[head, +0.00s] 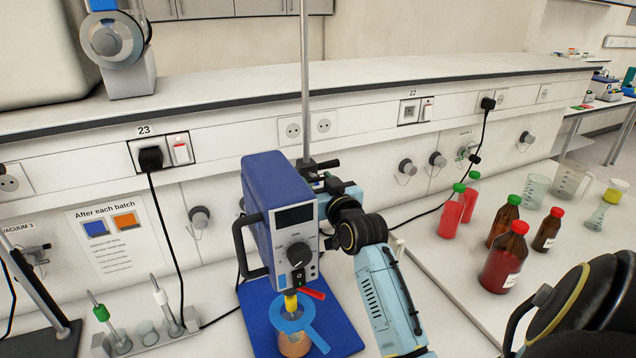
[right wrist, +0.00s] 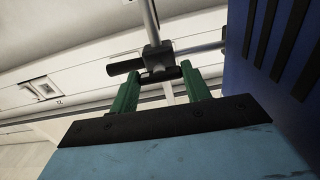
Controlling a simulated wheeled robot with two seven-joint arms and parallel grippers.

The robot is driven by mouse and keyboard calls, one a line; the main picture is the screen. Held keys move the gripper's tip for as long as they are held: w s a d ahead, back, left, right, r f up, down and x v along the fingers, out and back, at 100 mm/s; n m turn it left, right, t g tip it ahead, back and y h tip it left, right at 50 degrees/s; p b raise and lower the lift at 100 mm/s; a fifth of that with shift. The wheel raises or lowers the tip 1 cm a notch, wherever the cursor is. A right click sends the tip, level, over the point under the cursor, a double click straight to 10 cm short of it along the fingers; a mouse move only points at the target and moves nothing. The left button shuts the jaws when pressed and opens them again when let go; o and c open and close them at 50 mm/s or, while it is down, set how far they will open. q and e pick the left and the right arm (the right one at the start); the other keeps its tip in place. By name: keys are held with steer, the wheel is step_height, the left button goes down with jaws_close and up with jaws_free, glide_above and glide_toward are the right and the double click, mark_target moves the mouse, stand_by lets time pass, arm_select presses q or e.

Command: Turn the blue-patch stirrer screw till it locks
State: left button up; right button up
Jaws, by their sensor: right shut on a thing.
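The stirrer (head: 280,215) is a blue box with a dark display and a black dial, carried on a tall metal rod (head: 305,80) above a blue base plate (head: 345,335). A black clamp (head: 307,168) joins it to the rod behind. My right gripper (head: 330,186) reaches behind the stirrer's right side. In the right wrist view its green fingers (right wrist: 160,74) are shut on the black clamp screw (right wrist: 162,73), just below the rod's clamp block (right wrist: 157,55). The screw's turn and tightness cannot be told. My left gripper is not in view.
Red-capped brown bottles (head: 505,258) and beakers (head: 570,178) stand at the right. A black cable (head: 170,240) hangs from the wall socket.

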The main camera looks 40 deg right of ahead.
steer(key=o, duration=1)
steer(key=shift+s, duration=0.1)
steer(key=b+v, duration=0.2)
steer(key=v, duration=1.1)
steer(key=shift+s+b, duration=0.15)
steer(key=shift+b, duration=0.2)
